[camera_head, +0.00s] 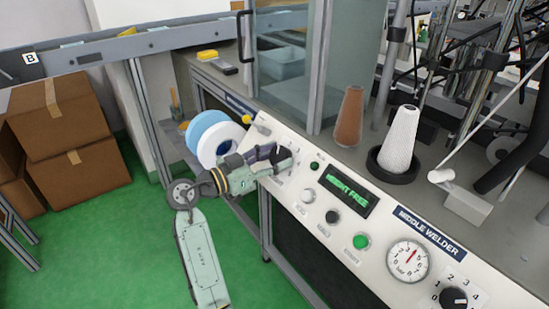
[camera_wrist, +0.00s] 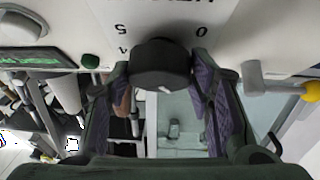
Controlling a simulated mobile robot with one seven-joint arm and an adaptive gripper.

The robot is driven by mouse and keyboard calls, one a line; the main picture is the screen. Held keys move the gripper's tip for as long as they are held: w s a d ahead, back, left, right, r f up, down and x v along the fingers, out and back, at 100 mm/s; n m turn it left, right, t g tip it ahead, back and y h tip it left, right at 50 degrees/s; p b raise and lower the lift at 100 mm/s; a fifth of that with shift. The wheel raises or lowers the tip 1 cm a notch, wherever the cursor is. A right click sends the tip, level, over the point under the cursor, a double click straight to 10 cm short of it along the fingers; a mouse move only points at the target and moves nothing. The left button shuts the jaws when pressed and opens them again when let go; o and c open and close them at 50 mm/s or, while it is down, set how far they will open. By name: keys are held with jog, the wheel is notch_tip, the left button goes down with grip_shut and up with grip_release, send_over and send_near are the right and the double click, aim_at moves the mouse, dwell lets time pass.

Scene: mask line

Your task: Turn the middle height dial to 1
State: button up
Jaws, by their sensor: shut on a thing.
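The dial (camera_wrist: 161,64) is a black round knob on the white panel, seen upside down in the wrist view. Digits 0, 5 and what looks like 4 show around it; the others are hidden. A small pale mark shows on the knob's face, but which digit it points to I cannot tell. My gripper (camera_wrist: 163,78) has one purple-padded finger on each side of the knob and is shut on it. In the head view my gripper (camera_head: 283,160) is at the panel's left part and hides the dial. The green display (camera_head: 347,190) seems to read "HEIGHT FREE".
A lever with a yellow tip (camera_head: 246,119) stands close beside my gripper. A brown cone (camera_head: 350,118) and white cone (camera_head: 400,140) stand behind.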

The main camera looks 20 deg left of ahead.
jog(key=shift+d+n, duration=0.1)
jog(key=shift+n, duration=0.2)
jog(key=n+t+y+p, duration=0.1)
jog(key=n+y, duration=0.1)
jog(key=n, duration=0.1)
jog(key=n+t+y+p, duration=0.1)
jog(key=n+y, duration=0.1)
jog(key=n, duration=0.1)
jog(key=shift+s+d+r+p, duration=0.15)
jog(key=shift+d+r+p, duration=0.05)
jog(key=shift+p, duration=0.2)
jog(key=n+y+p, duration=0.1)
jog(key=n+p, duration=0.1)
jog(key=n+y+p, duration=0.2)
jog(key=shift+d+r+n+t, duration=0.15)
jog(key=shift+n+t, duration=0.15)
jog(key=shift+n, duration=0.1)
jog(key=shift+n+y+p, duration=0.7)
jog(key=shift+n+p, duration=0.1)
jog(key=shift+p, duration=0.25)
jog(key=shift+f+n, duration=0.2)
jog(key=shift+n, duration=0.1)
jog(key=o, duration=1.1)
